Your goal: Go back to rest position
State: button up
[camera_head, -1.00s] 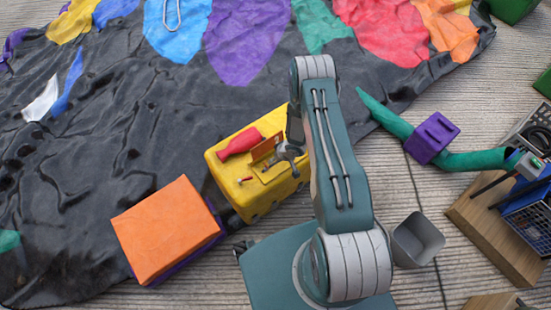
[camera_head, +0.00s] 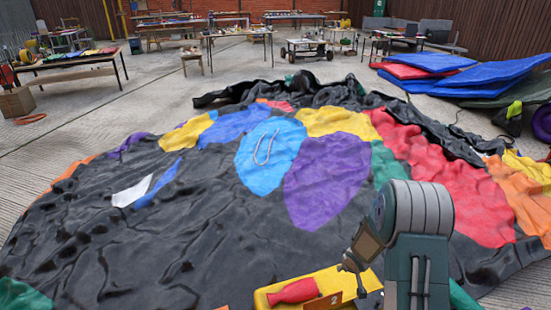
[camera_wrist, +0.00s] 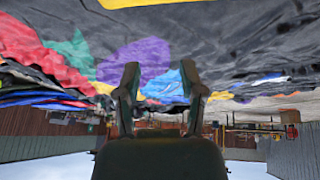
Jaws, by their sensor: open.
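My gripper (camera_wrist: 160,68) is open in the wrist view. Its two fingers stand apart with nothing between them. In the head view my gripper (camera_head: 352,262) hangs at the left of my folded arm, just above the right part of a yellow box (camera_head: 262,299) at the bottom edge. My arm hides part of that area. The wrist view is upside down, with the sky at the bottom and the collapsed castle at the top.
The collapsed bouncy castle (camera_head: 110,235), black with coloured patches, spreads ahead. A red bottle-like object (camera_head: 294,291) and an orange card (camera_head: 325,301) marked 2 lie in the yellow box. Blue mats (camera_head: 480,80) are stacked at right. Workbenches (camera_head: 75,62) stand behind on open floor.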

jog(key=s+a+r+m+h, duration=0.1)
jog(key=s+r, duration=0.3)
jog(key=r, duration=0.9)
jog(key=s+r+m+h, duration=0.1)
jog(key=s+r, duration=0.3)
jog(key=r, duration=0.9)
jog(key=s+a+r, duration=0.2)
jog(key=s+r, duration=0.1)
jog(key=s, duration=0.4)
jog(key=s+a+r+y, duration=0.1)
jog(key=s+r, duration=0.3)
jog(key=s, duration=0.4)
jog(key=s+a+r+y, duration=0.1)
jog(key=s+a+r, duration=0.2)
jog(key=s, duration=0.5)
jog(key=shift+s+a+r, duration=0.25)
jog(key=shift+a+r, duration=0.15)
jog(key=shift+a, duration=0.1)
